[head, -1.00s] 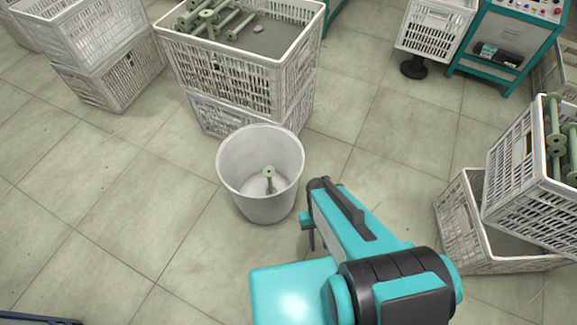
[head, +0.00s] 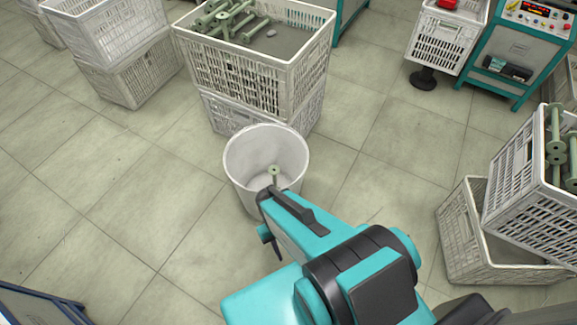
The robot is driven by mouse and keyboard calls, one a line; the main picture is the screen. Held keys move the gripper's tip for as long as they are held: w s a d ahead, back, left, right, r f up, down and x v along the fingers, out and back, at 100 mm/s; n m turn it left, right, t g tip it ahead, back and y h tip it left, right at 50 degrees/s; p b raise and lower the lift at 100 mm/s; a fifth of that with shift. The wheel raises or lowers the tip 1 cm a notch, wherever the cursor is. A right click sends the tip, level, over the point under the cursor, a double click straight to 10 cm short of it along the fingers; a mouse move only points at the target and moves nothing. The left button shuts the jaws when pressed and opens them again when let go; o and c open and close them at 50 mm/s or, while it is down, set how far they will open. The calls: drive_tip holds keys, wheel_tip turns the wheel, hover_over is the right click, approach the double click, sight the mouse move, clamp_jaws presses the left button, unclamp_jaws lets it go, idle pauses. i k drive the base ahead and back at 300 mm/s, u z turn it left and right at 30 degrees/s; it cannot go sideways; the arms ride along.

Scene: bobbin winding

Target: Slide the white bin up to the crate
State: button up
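The white bin (head: 241,158) stands upright on the tiled floor in the middle of the view, with a green bobbin (head: 274,173) inside it. The white crate (head: 252,85) stands just behind the bin, stacked on another crate and holding several green bobbins. The bin's back rim overlaps the lower crate in the picture; I cannot tell whether they touch. My gripper (head: 266,215) is low at the front of the bin, overlapping its front right wall. Its fingers are partly hidden by the arm, so contact and opening are unclear.
Stacked white crates (head: 108,48) stand at the back left. Tilted and stacked crates with bobbins (head: 515,190) stand at the right. A teal machine (head: 515,50) and a crate on a stand (head: 445,40) are at the back right.

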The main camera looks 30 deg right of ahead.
sight(248, 155)
drive_tip(key=z, duration=0.75)
drive_tip(key=k, duration=0.2)
drive_tip(key=u, duration=3.1)
drive_tip(key=k, duration=0.65)
drive_tip(key=z, duration=0.65)
